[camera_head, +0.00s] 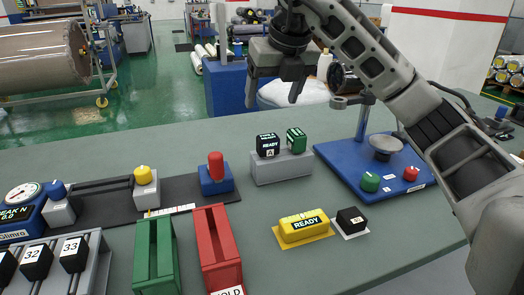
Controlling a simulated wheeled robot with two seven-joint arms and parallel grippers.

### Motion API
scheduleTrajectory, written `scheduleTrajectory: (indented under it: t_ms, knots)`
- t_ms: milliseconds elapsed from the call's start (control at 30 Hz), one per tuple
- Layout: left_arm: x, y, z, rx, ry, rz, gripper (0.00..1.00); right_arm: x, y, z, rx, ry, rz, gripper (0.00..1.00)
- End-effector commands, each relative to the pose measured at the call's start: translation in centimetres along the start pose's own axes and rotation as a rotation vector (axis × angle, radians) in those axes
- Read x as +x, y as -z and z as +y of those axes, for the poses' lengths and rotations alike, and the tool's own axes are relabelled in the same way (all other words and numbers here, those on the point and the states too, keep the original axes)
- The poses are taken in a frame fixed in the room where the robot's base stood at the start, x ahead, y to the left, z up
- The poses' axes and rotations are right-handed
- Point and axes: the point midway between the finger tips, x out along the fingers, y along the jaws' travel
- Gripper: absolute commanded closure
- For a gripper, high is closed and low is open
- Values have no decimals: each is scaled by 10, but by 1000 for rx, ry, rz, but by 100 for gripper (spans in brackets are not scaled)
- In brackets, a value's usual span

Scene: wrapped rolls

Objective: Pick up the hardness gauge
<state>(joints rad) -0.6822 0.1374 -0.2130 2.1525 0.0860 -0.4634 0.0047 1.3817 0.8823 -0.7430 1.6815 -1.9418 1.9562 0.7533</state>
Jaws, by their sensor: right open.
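No label in view names the hardness gauge, so I cannot tell for sure which object it is. A yellow block marked READY (303,227) lies on a yellow pad in the front middle of the table. A small black block (350,218) lies on a white pad beside it. A round-dial instrument marked PEAK N (20,212) is at the left edge, partly cut off. My right gripper (273,99) is open and empty, high above the table's back part, with its fingers pointing down. My left gripper is out of view.
A grey stand (280,168) holds a black and a green block. A blue base (362,170) with a metal dish is at right. Green (155,258) and red (217,250) trays stand in front. A red-topped blue block (215,175) is behind them. The back left tabletop is clear.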

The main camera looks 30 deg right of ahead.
Motion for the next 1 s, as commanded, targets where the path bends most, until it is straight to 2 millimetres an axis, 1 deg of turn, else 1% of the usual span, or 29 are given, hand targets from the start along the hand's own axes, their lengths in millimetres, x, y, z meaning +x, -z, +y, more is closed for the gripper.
scheduleTrajectory:
  t_ms: [33, 133, 167, 400, 500, 600, 833, 1000]
  knots:
    - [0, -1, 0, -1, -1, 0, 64, -3, -1, -10, 23, 35, 0, 27]
    - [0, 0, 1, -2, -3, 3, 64, 4, 0, -18, 42, 67, 6, 27]
    - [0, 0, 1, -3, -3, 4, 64, 9, 0, -19, 43, 68, 8, 27]
    - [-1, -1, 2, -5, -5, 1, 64, 60, 0, -21, 40, 65, 9, 27]
    - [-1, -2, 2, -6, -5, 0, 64, 79, 0, -22, 38, 65, 8, 27]
    - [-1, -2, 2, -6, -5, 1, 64, 92, 0, -22, 37, 63, 7, 27]
    - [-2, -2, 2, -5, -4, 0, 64, 107, -2, -22, 37, 62, 6, 27]
    - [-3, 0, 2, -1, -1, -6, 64, 132, -6, -22, 37, 61, 8, 27]
